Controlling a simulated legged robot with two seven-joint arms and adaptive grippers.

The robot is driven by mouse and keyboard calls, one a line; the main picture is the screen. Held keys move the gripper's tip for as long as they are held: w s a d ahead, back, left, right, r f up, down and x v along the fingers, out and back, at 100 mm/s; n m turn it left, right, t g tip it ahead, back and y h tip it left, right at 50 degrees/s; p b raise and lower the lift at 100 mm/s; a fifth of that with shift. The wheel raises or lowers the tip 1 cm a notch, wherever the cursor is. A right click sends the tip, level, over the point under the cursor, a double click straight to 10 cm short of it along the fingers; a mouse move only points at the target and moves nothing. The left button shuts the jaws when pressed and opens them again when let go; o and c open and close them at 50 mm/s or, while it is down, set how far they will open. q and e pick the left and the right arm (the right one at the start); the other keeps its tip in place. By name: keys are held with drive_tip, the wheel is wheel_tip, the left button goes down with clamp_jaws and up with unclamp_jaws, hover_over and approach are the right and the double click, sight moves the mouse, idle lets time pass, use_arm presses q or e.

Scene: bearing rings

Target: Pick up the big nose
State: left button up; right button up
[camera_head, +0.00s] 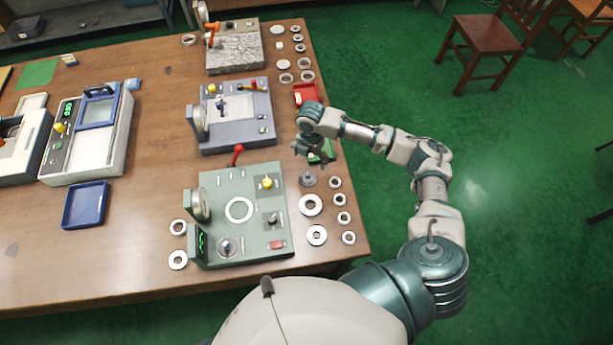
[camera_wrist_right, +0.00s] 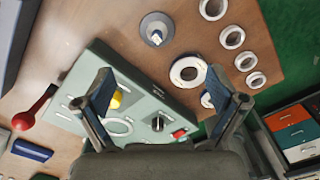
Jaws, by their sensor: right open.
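A grey, round, flanged piece with a short stem (camera_head: 308,180), which looks like the big nose, stands on the table to the right of the green machine (camera_head: 215,185). It also shows in the right wrist view (camera_wrist_right: 156,30), near the top, beyond my fingertips. My right gripper (camera_head: 310,152) is above the table's right side, just behind the nose in the head view. Its two fingers are spread and empty in the wrist view (camera_wrist_right: 162,76). My left gripper is out of view.
Several metal rings (camera_head: 311,205) lie close by along the table's right edge (camera_head: 352,215).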

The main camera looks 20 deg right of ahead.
sight(308, 174)
wheel_tip(308, 174, down, 8)
drive_tip(key=shift+w+d+r, duration=0.1)
drive_tip(key=shift+d+r, duration=0.05)
drive_tip(key=shift+r, duration=0.1)
drive_tip(key=f, duration=0.3)
drive_tip(key=a+f, duration=0.1)
drive_tip(key=f, duration=0.1)
drive_tip(key=shift+w+f, duration=0.1)
clamp_jaws()
